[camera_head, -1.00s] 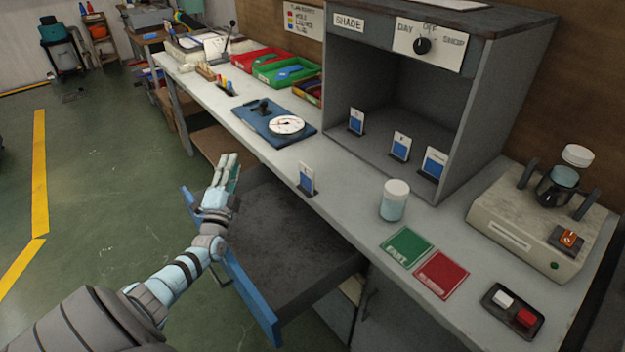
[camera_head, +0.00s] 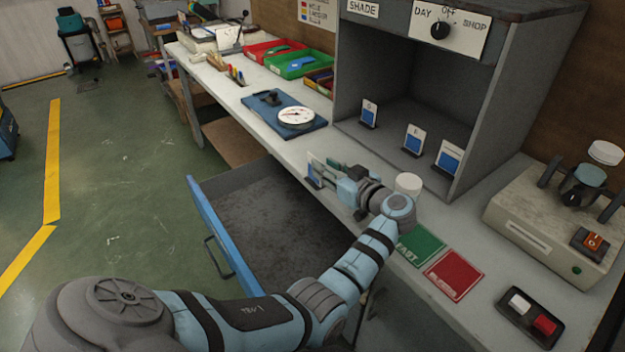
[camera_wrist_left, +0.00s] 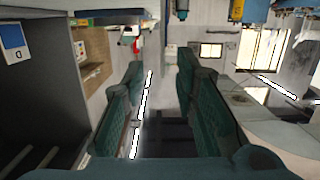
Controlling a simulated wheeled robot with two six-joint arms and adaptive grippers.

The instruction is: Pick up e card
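Several small white and blue cards stand in dark holders. One card (camera_head: 315,172) stands on the bench's front edge, its letter not readable. Three more stand in the grey shade box: a left card (camera_head: 369,113), a middle card (camera_head: 414,140) and a right card (camera_head: 449,158); their letters are too small to read surely. My left gripper (camera_head: 338,170) is over the bench edge, pointing left, close to the bench card; I cannot tell whether they touch. In the left wrist view its green-padded fingers (camera_wrist_left: 160,100) are apart with nothing seen between them. My right gripper is not in view.
An open drawer (camera_head: 205,225) juts out below the bench. A white-lidded jar (camera_head: 408,184) is partly hidden behind my left arm. Green (camera_head: 420,245) and red (camera_head: 454,275) mats lie to the right. A blue board with a dial (camera_head: 284,120) lies to the left.

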